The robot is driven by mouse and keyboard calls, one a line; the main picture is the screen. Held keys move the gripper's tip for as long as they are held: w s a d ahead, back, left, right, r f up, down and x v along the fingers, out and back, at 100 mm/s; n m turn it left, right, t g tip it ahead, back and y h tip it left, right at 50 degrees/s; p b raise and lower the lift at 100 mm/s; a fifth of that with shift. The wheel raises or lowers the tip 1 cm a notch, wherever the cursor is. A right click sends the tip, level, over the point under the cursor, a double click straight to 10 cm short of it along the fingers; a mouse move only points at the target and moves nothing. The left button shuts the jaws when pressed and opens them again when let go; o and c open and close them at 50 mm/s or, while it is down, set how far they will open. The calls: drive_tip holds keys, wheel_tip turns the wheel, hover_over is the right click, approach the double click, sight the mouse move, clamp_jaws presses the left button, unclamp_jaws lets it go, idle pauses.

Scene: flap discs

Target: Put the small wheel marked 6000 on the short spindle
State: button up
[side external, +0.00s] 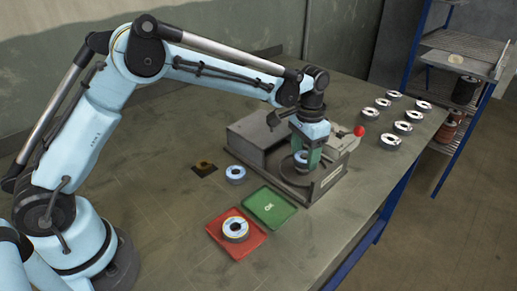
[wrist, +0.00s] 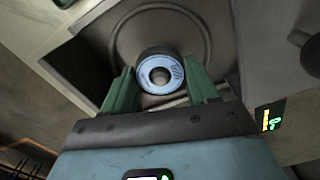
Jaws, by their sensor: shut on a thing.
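My gripper (side external: 306,157) is down inside the grey machine (side external: 325,184). In the wrist view, its two green fingers (wrist: 161,88) stand either side of a small blue-labelled wheel (wrist: 147,81) and are shut on it. The wheel's label print is too small to read. Behind the wheel is a round, ringed part of the machine (wrist: 205,35). I cannot tell the short spindle apart in either view, nor whether the wheel is around it. A second blue-labelled wheel (side external: 236,180) lies on the table, left of the machine.
A red tray (side external: 252,250) holds a white-and-yellow wheel (side external: 235,236). A green tray (side external: 283,211) beside it is empty of wheels. The machine has a red knob (side external: 359,131). Several white wheels (side external: 404,127) lie at the table's right. A shelf rack (side external: 452,75) stands beyond.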

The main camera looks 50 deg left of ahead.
drive_tip(key=shift+f, duration=0.25)
drive_tip(key=shift+f, duration=0.3)
drive_tip(key=o, duration=1.2)
drive_tip(key=shift+o, duration=0.2)
drive_tip(key=shift+o, duration=0.8)
drive_tip(key=shift+r, duration=3.7)
